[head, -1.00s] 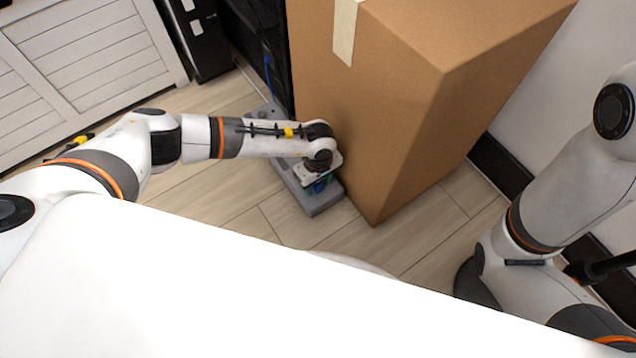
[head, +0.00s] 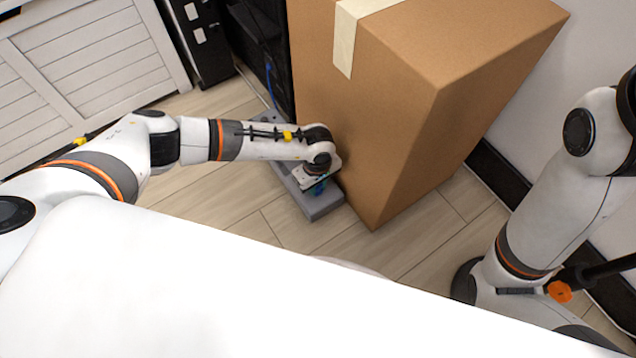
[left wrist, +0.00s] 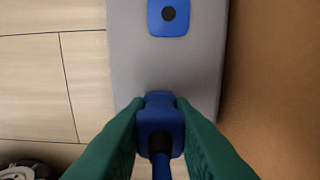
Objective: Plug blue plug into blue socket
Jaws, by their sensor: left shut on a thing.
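My left gripper (left wrist: 160,136) is shut on the blue plug (left wrist: 160,118), with its green fingers on both sides of it. A blue cord runs from the plug toward the bottom of the left wrist view. The blue socket (left wrist: 168,16) is a blue square with a dark round hole on the grey strip (left wrist: 165,65). The plug is over the strip, apart from the socket in the picture; its height cannot be told. In the head view the left gripper (head: 319,188) is over the near end of the grey strip (head: 322,208), mostly hidden by my wrist. My right gripper is not in view.
A large cardboard box (head: 400,150) stands close along the right side of the strip. A black cabinet (head: 265,50) stands behind, with a blue cable (head: 269,80) beside it. Wooden floor (head: 225,195) to the left of the strip is clear.

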